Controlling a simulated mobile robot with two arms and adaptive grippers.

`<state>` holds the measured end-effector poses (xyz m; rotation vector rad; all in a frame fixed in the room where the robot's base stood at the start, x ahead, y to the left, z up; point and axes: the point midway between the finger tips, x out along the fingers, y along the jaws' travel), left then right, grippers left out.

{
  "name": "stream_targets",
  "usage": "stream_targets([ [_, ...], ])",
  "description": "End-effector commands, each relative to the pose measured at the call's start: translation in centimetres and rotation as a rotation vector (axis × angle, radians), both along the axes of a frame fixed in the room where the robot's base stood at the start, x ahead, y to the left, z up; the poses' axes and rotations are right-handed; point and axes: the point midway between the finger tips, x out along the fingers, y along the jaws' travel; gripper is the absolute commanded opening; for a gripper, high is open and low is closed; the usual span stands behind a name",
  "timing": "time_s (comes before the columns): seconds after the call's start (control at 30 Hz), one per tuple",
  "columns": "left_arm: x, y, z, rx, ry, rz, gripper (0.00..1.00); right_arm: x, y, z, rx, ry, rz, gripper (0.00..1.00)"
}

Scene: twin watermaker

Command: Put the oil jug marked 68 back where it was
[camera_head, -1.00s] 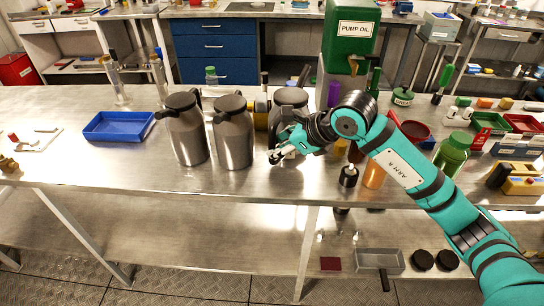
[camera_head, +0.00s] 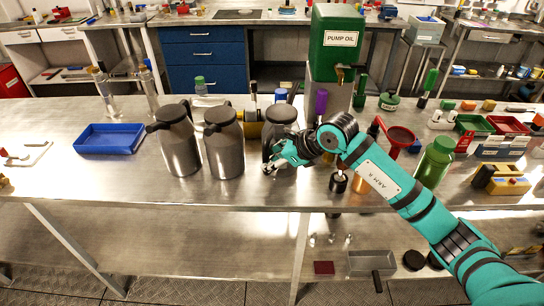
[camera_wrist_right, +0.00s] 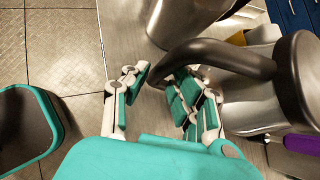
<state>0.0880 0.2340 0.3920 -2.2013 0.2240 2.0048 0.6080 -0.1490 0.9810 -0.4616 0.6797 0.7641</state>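Three grey metal jugs with dark lids stand in a row on the steel bench: a left jug (camera_head: 182,151), a middle jug (camera_head: 226,155) and a right jug (camera_head: 281,115). No number is readable on any of them. My right gripper (camera_head: 272,165) is in front of the right jug and hides part of its body. In the right wrist view my right gripper (camera_wrist_right: 152,84) has its fingers apart. The dark curved handle (camera_wrist_right: 215,53) of a jug reaches down to between the fingertips, partly behind one finger. Contact cannot be told. My left gripper is out of view.
A blue tray (camera_head: 110,139) lies left of the jugs. A green pump oil tank (camera_head: 335,60) stands behind, to the right. A green bottle (camera_head: 435,162), a red funnel (camera_head: 401,136) and a black-topped item (camera_head: 338,183) stand near my right arm. Bench between tray and front edge is clear.

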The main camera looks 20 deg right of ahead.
Motion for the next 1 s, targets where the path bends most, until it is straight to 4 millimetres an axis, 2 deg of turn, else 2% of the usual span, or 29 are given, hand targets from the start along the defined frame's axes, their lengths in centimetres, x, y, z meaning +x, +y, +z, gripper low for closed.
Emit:
stream_targets([
  [0.03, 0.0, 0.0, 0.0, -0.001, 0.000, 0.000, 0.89, 0.0, 0.0, 0.0, 0.001, -0.001, 0.000, 0.34],
  [0.1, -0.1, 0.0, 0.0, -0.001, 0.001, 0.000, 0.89, 0.0, 0.0, 0.0, 0.001, -0.001, 0.000, 0.41],
  [0.47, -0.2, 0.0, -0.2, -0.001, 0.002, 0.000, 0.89, -0.3, -0.4, 0.5, -0.001, -0.001, -0.001, 0.41],
  [1.0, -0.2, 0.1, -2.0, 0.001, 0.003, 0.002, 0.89, -5.6, -5.1, 7.4, -0.002, -0.002, -0.003, 0.41],
])
